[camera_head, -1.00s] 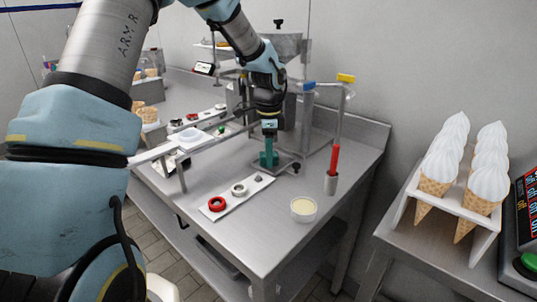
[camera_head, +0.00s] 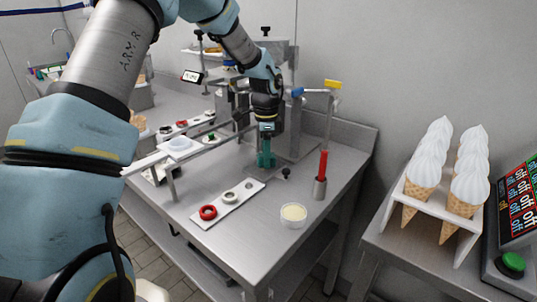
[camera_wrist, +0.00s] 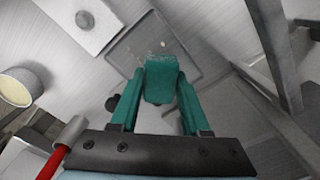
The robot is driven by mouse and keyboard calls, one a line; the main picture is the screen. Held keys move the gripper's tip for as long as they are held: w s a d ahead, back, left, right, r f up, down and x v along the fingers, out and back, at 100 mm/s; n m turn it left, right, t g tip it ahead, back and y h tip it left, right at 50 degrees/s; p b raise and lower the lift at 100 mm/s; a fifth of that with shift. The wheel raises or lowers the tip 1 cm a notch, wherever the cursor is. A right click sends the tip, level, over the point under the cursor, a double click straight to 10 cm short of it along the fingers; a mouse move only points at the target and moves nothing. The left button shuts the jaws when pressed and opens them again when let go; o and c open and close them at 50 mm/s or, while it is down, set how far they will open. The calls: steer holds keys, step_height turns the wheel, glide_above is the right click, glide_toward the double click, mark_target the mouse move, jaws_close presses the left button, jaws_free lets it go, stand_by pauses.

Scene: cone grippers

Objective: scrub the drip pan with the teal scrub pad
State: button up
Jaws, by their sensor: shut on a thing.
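The teal scrub pad (camera_wrist: 160,80) is between the teal fingers of my gripper (camera_wrist: 159,85), which is shut on it. The drip pan (camera_wrist: 186,64) is a shallow grey square tray under the pad. Small pale and yellowish specks show on its floor beyond the pad. In the head view my gripper (camera_head: 266,155) points down at the pan, in front of the machine. The pad and the fingers hide part of the pan. I cannot tell whether the pad touches its floor.
A metal post stands close by. A cone rack (camera_head: 435,207) is farther right.

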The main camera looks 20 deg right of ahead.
mark_target(259, 172)
steer(key=shift+s+a+f, duration=0.1)
steer(key=shift+s+a, duration=0.35)
steer(key=shift+a, duration=0.35)
steer(key=shift+s+a, duration=0.4)
steer(key=shift+a, duration=0.35)
steer(key=shift+w+d+p, duration=0.25)
steer(key=shift+w+d, duration=0.15)
steer(key=shift+d, duration=0.35)
steer(key=shift+w+d+p, duration=0.25)
steer(key=shift+w+d, duration=0.15)
steer(key=shift+d, duration=0.4)
steer(key=shift+w+d+p, duration=0.25)
steer(key=shift+w+d, duration=0.15)
steer(key=shift+d, duration=0.35)
steer(key=shift+s+a+f, duration=0.1)
steer(key=shift+s+a, duration=0.3)
steer(key=shift+a, duration=0.35)
steer(key=shift+s+a+r, duration=0.1)
steer(key=shift+s+a, duration=0.25)
steer(key=shift+a, duration=0.4)
steer(key=shift+s+a+f, duration=0.1)
steer(key=shift+s+a, duration=0.3)
steer(key=shift+a, duration=0.35)
